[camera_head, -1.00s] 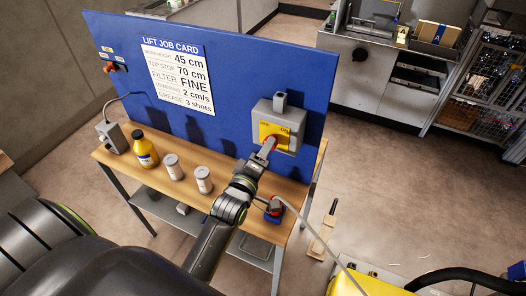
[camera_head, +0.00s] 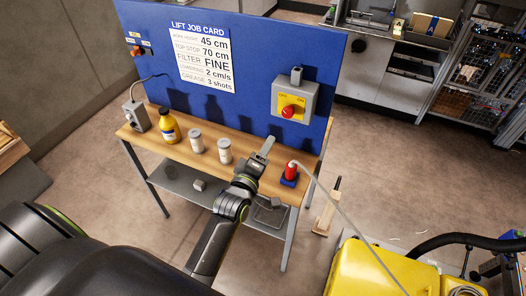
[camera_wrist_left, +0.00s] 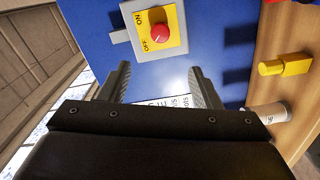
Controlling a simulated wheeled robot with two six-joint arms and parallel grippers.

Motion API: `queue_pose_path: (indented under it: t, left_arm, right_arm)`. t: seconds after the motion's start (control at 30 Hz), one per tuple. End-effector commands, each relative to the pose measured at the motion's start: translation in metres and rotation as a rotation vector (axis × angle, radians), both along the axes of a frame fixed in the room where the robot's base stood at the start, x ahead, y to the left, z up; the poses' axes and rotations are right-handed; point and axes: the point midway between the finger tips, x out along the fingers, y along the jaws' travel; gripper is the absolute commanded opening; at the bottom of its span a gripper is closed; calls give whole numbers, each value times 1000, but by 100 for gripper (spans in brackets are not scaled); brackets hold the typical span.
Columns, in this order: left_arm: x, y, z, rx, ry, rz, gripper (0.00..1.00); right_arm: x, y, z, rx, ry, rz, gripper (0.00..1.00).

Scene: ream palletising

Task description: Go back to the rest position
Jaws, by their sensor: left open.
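My left gripper (camera_head: 266,150) is above the front right part of the wooden table, apart from the blue board. In the left wrist view (camera_wrist_left: 158,76) its two fingers stand apart with nothing between them. A grey switch box (camera_head: 291,97) with a yellow ON/OFF plate and a red knob (camera_head: 288,111) is on the board beyond the gripper. The knob also shows in the wrist view (camera_wrist_left: 160,33), ahead of the fingers. My right gripper is not in view.
The wooden table (camera_head: 178,147) bears a yellow bottle (camera_head: 169,128), two pale canisters (camera_head: 196,142) and a red-topped blue device (camera_head: 290,175). The blue board (camera_head: 253,67) stands behind them. Yellow equipment (camera_head: 375,272) stands at the lower right.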

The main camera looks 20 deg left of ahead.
Motion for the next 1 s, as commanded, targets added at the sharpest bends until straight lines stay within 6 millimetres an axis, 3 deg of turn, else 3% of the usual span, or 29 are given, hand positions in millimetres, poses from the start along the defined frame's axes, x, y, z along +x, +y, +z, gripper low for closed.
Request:
queue_pose_path:
  t: [0.4,0.47,0.53,0.67,0.77,0.87,1.0]
  left_arm:
    - [0,0,-1,1,2,0,58]
    - [-1,0,-9,12,16,0,58]
    - [-2,1,-31,44,56,-2,58]
    - [-14,5,-106,164,200,-17,58]
    - [-35,11,-181,292,347,-49,58]
    - [-65,17,-252,414,491,-97,58]
    - [-122,28,-344,578,687,-190,58]
  right_arm:
    - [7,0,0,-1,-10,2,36]
    - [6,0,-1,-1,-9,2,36]
    - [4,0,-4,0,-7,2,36]
    - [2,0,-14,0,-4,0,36]
    - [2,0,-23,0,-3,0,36]
    - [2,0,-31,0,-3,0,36]
    - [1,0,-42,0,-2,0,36]
